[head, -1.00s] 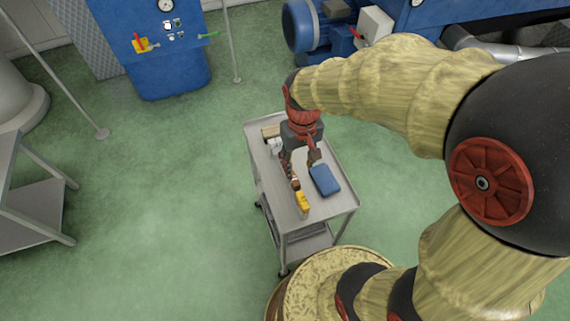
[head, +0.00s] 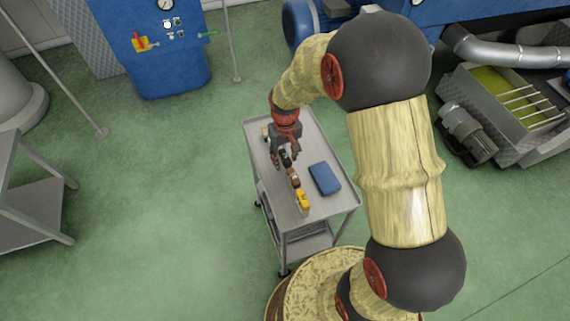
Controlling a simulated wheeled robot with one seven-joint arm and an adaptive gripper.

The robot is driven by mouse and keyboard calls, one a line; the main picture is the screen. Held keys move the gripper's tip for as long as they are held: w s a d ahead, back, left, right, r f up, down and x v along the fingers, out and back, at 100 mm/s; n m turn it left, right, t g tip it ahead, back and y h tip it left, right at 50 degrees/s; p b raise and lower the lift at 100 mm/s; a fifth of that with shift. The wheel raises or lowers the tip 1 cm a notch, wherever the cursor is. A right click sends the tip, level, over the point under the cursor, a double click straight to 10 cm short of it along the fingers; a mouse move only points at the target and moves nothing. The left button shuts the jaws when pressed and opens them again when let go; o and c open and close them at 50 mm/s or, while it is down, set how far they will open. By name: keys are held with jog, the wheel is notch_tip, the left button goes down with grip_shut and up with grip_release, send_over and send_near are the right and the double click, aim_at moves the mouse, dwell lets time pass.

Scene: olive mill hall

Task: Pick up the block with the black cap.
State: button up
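My gripper (head: 285,157) is low over the left middle of a grey metal trolley (head: 321,212), pointing down. A row of small things runs from under it toward the near edge. A small brown thing (head: 295,181) is just in front of it, and a yellow piece (head: 302,198) is nearer the edge. Dark shapes at the fingertips blend with the fingers. I cannot make out which is the block with the black cap, nor whether the fingers are open or touching anything.
A blue box (head: 324,178) lies on the trolley to the right of the row. A pale thing (head: 265,132) shows partly behind my gripper at the far left edge. Another metal table (head: 30,205) stands at far left. Green floor is clear between them.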

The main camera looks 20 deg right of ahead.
notch_tip(320, 180, down, 4)
jog(key=shift+r+b, duration=0.15)
jog(key=shift+b, duration=0.4)
jog(key=shift+c, duration=1.4)
jog(key=shift+s, duration=0.1)
grip_shut()
jog(key=shift+r, duration=0.1)
